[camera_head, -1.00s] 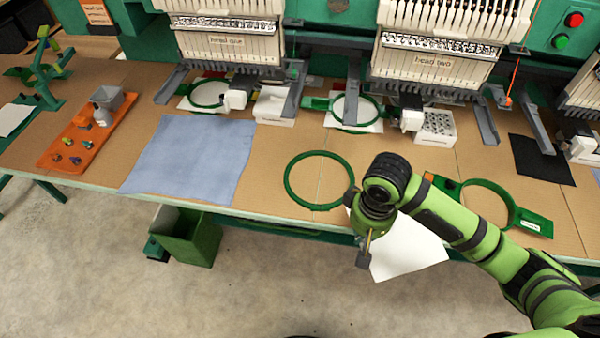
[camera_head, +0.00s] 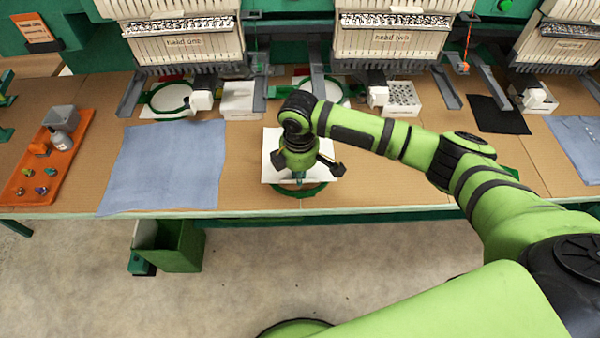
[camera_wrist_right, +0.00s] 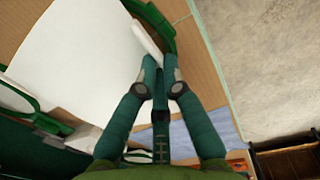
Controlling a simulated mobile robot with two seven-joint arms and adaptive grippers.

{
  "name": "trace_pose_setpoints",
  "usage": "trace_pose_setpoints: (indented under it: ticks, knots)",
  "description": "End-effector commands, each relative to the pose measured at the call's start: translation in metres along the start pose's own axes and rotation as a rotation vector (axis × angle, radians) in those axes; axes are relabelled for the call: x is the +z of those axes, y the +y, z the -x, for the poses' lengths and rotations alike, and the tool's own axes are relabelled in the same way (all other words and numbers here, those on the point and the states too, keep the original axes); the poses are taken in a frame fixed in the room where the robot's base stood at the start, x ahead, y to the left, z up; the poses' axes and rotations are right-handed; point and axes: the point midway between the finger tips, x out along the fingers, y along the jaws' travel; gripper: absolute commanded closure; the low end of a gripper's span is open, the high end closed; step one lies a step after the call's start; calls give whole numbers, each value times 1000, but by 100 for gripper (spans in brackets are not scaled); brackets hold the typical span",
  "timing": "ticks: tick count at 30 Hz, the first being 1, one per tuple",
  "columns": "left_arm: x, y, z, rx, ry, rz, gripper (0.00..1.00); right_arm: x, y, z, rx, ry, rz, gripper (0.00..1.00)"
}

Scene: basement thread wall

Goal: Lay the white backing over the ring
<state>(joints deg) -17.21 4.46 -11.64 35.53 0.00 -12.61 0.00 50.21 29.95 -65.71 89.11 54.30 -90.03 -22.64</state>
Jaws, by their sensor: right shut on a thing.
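The white backing (camera_head: 269,148) is a flat sheet at the middle of the table's front part. It covers most of the green ring (camera_head: 302,191), whose near edge shows below it. My right gripper (camera_head: 298,180) points down over the sheet. In the right wrist view the gripper (camera_wrist_right: 153,72) is shut on the edge of the white backing (camera_wrist_right: 75,55), beside a curved part of the green ring (camera_wrist_right: 167,38). I cannot tell whether the sheet touches the ring all round. My left gripper is not in view.
A blue cloth (camera_head: 165,165) lies left of the backing. An orange tray (camera_head: 40,175) with small items is at far left. Embroidery machines with hooped frames (camera_head: 170,98) stand behind. A white box (camera_head: 400,97) and black cloth (camera_head: 497,115) are at right. A green bin (camera_head: 178,245) stands below.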

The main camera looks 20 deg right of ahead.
Motion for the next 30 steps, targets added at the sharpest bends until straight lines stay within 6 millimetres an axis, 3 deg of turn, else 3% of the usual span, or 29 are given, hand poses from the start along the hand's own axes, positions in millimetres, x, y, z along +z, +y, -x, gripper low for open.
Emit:
trace_pose_setpoints:
  ticks: [11,30]
  knots:
    - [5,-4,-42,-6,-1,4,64,1,-1,-34,1,-1,-2,100]
    - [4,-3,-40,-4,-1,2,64,0,-2,-46,0,0,-3,100]
